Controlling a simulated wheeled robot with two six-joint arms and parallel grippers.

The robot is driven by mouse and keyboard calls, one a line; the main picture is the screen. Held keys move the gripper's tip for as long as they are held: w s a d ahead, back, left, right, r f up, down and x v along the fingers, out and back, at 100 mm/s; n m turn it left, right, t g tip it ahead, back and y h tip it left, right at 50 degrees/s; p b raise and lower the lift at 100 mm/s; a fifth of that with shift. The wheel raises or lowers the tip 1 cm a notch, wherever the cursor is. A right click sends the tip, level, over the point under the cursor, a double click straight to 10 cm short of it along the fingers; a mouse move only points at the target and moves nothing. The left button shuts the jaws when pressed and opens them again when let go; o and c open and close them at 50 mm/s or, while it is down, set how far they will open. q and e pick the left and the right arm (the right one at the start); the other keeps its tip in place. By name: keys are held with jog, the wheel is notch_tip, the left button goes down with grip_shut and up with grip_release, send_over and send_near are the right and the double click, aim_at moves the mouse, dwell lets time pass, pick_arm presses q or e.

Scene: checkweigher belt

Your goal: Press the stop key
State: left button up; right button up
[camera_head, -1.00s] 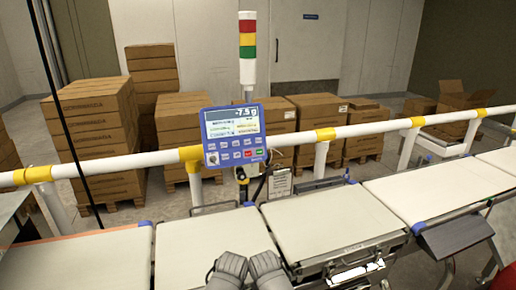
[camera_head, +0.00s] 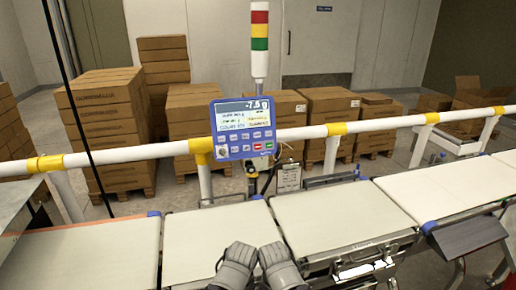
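A blue control panel (camera_head: 242,128) with a lit screen (camera_head: 242,113) stands on a post behind the belts. The screen's large reading looks like -7.5 g. Below the screen are rows of small pale keys, with a red key (camera_head: 257,147) and a green key (camera_head: 269,146) at the lower right. The key labels are too small to read, so I take the red one as the stop key. My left gripper (camera_head: 238,252) and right gripper (camera_head: 272,255) are side by side over the near belt, below and apart from the panel. Their finger gap is not clear.
A white guard rail (camera_head: 296,133) with yellow joints crosses behind the belts. A stack light (camera_head: 259,32) rises behind the panel. Belt sections (camera_head: 337,214) run left to right in front. Stacked cartons (camera_head: 108,110) stand beyond the rail. The air between grippers and panel looks clear.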

grip_shut()
dwell(1.3)
